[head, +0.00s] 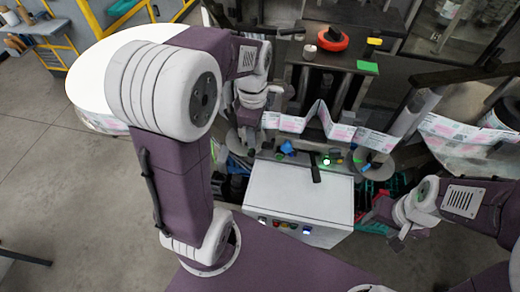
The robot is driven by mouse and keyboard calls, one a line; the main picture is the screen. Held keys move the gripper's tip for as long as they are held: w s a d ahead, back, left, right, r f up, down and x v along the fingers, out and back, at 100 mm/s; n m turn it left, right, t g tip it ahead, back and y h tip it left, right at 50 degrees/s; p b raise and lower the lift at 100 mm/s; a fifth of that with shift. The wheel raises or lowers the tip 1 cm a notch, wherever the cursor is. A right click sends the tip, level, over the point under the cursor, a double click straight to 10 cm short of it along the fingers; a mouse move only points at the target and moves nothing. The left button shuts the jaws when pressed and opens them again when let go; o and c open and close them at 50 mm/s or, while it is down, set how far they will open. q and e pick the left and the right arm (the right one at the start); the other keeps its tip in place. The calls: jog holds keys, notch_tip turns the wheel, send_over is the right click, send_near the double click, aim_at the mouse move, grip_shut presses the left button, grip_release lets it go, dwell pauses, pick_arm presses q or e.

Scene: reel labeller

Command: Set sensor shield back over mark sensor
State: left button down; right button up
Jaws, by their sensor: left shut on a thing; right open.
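My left gripper (250,146) is at the left end of the label web, behind the white cabinet. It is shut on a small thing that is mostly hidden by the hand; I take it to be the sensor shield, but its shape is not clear. A small green-lit part (326,161), which may be the mark sensor, shows below the web, right of my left gripper and apart from it. A black T-shaped piece (315,168) stands beside it. My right gripper (384,207) is open at the right of the cabinet, close to red and dark parts.
The white cabinet (298,195) has coloured buttons on its front edge. The label web (340,130) zigzags across behind it. A blue knob (287,147) lies between the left gripper and the green light. A red ring (332,39) and a green block (367,67) sit farther back.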

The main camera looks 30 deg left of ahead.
pick_arm(q)
jog(key=r, duration=0.1)
jog(key=w+a+r+p, duration=0.1)
jog(key=r, duration=0.1)
jog(key=a+r, duration=0.1)
jog(key=r, duration=0.1)
jog(key=shift+w+p, duration=0.3)
jog(key=shift+p, duration=0.1)
jog(key=shift+s+r+n, duration=0.1)
jog(key=shift+r+n, duration=0.2)
jog(key=shift+s+d, duration=0.35)
jog(key=shift+s, duration=0.05)
jog(key=shift+w+f, duration=0.15)
jog(key=w+f, duration=0.1)
jog(key=w+a+f+b, duration=0.1)
jog(key=w, duration=0.2)
jog(key=shift+a+f, duration=0.25)
jog(key=shift+f, duration=0.15)
jog(key=shift+w+d+f, duration=0.1)
jog(key=shift+w+f, duration=0.05)
jog(key=shift+w, duration=0.2)
pick_arm(e)
jog(key=shift+r, duration=0.75)
pick_arm(q)
jog(key=shift+w+f+b, duration=0.1)
jog(key=shift+f+b, duration=0.65)
jog(key=shift+f, duration=0.35)
pick_arm(e)
jog(key=shift+w+f, duration=0.1)
jog(key=shift+f, duration=0.55)
